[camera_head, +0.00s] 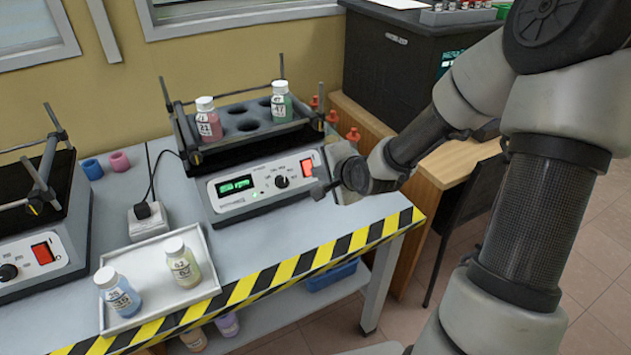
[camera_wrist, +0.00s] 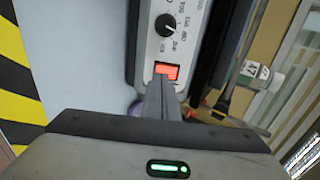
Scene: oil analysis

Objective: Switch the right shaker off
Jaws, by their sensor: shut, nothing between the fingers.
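The right shaker (camera_head: 262,188) stands on the bench, with a lit green display (camera_head: 236,186), a black knob and a red rocker switch (camera_head: 307,166) on its front panel. The switch glows red in the wrist view (camera_wrist: 167,71), beside the black knob (camera_wrist: 167,25). My gripper (camera_head: 320,188) is in front of the panel's right end. Its fingers (camera_wrist: 162,85) are shut and empty, with their tips at the switch's lower edge in the wrist view. I cannot tell whether they touch it.
Two bottles, red (camera_head: 208,120) and green (camera_head: 281,102), sit in the right shaker's holder. A white tray (camera_head: 205,288) with two bottles lies front left. The left shaker (camera_head: 40,235) has a red switch. Striped tape (camera_head: 290,268) marks the bench edge.

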